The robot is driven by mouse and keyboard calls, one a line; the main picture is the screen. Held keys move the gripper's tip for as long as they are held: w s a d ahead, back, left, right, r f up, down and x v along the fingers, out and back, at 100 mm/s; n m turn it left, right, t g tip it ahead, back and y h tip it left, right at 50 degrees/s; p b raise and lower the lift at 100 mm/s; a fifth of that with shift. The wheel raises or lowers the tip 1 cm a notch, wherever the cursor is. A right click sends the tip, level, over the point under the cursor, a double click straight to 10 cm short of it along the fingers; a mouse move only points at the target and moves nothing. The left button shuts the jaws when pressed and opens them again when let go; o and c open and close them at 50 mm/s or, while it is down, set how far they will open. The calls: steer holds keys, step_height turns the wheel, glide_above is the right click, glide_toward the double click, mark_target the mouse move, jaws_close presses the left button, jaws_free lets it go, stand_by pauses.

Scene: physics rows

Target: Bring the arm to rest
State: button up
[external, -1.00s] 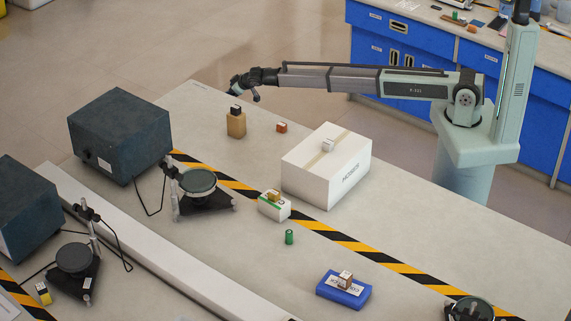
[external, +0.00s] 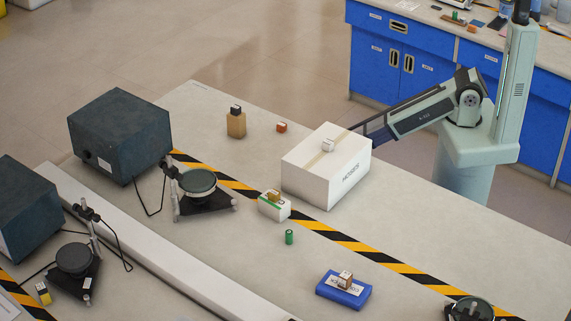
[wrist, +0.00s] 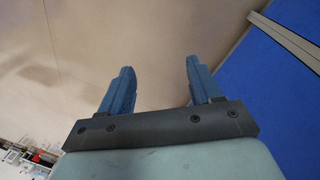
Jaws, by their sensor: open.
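My arm (external: 424,112) reaches down and left from its pale green column in the external view. Its far end drops behind the white box (external: 325,165), so my gripper is hidden there. In the wrist view my gripper (wrist: 157,85) shows two blue fingers set wide apart. Nothing is between them.
Blue cabinets (external: 385,60) line the back. The table's right part is mostly clear.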

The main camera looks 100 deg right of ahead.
steer(key=s+a+n+g, duration=0.1)
steer(key=s+a, duration=0.4)
steer(key=s, duration=0.5)
steer(key=s+a+g+y, duration=0.1)
steer(key=s+a+g, duration=0.2)
steer(key=s, duration=0.7)
steer(key=s+a+n+g+y, duration=0.1)
steer(key=s+a+g, duration=0.1)
steer(key=s+a, duration=0.5)
steer(key=s, duration=0.3)
steer(key=shift+s+a+r+n, duration=0.3)
steer(key=shift+a, duration=0.1)
